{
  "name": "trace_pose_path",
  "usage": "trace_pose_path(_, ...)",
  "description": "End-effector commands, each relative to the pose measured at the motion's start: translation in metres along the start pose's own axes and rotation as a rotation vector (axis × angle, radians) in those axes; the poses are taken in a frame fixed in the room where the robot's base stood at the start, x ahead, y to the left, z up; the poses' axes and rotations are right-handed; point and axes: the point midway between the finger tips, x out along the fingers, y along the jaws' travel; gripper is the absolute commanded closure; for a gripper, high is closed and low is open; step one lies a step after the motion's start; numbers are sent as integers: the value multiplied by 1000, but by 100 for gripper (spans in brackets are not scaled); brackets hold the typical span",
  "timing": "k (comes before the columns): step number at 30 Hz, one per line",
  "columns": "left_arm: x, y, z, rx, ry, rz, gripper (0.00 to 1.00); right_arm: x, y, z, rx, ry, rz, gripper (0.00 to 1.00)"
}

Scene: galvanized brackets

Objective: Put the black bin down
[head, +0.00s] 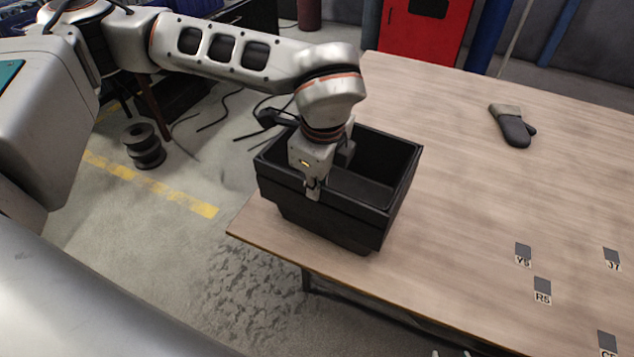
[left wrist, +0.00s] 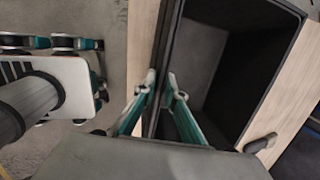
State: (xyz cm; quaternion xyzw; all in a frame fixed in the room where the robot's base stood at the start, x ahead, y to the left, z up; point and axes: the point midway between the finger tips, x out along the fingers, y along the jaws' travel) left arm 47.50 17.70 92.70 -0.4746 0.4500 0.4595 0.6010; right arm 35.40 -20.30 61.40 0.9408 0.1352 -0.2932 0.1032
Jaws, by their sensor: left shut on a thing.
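The black bin (head: 385,190) is an empty, open-topped box at the near left corner of the wooden table (head: 470,160).
A grey and black glove (head: 513,127) lies at the back of the table. Several small labelled dark squares, one marked Y5 (head: 523,250), are at the right front. The table between is clear. A dark spool (head: 144,146) and loose cables are on the floor at the left.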

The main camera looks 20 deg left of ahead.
Motion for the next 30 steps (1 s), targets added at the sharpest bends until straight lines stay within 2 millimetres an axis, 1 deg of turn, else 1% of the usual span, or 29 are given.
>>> trace_pose_path(4,-1,-1,0,0,1,-3,100,0,0,0,0,1,1,60)
trace_pose_path(14,8,1,-1,0,1,-1,100,4,0,7,-6,-6,2,60)
trace_pose_path(15,8,2,-1,0,0,1,82,3,1,5,-8,-4,3,60)
trace_pose_path(16,7,2,-1,0,0,1,74,3,2,4,-8,-3,4,60)
trace_pose_path(17,7,1,-1,0,0,1,73,3,2,4,-8,-2,4,60)
trace_pose_path(26,7,1,-1,0,0,0,73,3,3,1,-8,3,5,60)
trace_pose_path(30,0,0,0,0,-1,-3,73,1,4,-6,-6,10,6,60)
